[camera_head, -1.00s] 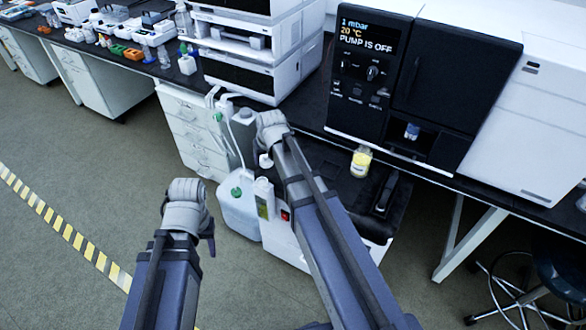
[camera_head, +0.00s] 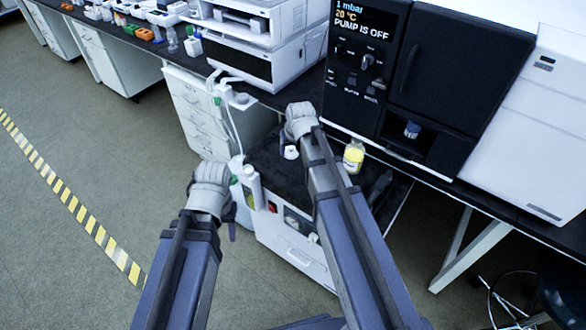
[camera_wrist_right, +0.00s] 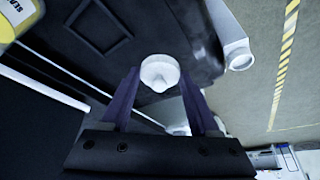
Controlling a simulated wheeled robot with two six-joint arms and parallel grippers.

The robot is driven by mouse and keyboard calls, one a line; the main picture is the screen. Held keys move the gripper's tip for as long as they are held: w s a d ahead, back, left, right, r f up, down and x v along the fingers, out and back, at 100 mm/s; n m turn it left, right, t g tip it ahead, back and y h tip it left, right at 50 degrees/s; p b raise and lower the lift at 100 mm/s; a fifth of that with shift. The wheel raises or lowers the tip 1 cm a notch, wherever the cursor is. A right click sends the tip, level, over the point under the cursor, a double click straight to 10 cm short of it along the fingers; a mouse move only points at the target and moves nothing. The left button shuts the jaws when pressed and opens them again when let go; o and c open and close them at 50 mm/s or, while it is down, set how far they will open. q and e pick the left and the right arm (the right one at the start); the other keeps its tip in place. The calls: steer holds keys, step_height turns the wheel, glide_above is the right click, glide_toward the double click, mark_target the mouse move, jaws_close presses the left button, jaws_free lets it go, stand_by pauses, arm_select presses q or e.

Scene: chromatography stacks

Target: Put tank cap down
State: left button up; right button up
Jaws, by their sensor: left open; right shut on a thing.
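My right gripper (camera_head: 292,145) is over the black top (camera_head: 264,158) of a white cart. It is shut on a small white round cap (camera_head: 290,152). In the right wrist view, the cap (camera_wrist_right: 160,72) sits between the two purple fingertips of this gripper (camera_wrist_right: 160,88), above a dark surface. I cannot tell whether the cap touches that surface. My left gripper (camera_head: 230,215) is open at the cart's left side, its fingers mostly hidden by its wrist.
A jar with yellow contents (camera_head: 353,157) stands right of my right gripper; its edge also shows in the right wrist view (camera_wrist_right: 14,18). A white cylinder (camera_head: 252,187) stands at the cart's left edge. A black instrument (camera_head: 365,70) stands on the bench behind.

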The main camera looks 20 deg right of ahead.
mark_target(292, 154)
arm_select(q)
steer(key=shift+f+b, duration=0.95)
steer(key=shift+f, duration=0.65)
arm_select(e)
steer(key=shift+f, duration=1.6)
arm_select(q)
steer(key=shift+f, duration=0.1)
arm_select(e)
steer(key=shift+f, duration=0.1)
arm_select(q)
step_height(292, 154, down, 4)
steer(key=b, duration=0.3)
steer(key=shift+r+b, duration=0.25)
steer(key=shift+b, duration=0.1)
arm_select(e)
step_height(292, 154, down, 3)
steer(key=shift+f, duration=0.2)
steer(key=shift+f, duration=0.25)
steer(key=o, duration=1)
arm_select(q)
steer(key=shift+f, duration=0.15)
arm_select(e)
steer(key=shift+o, duration=0.2)
steer(key=shift+r, duration=0.1)
steer(key=shift+r, duration=0.1)
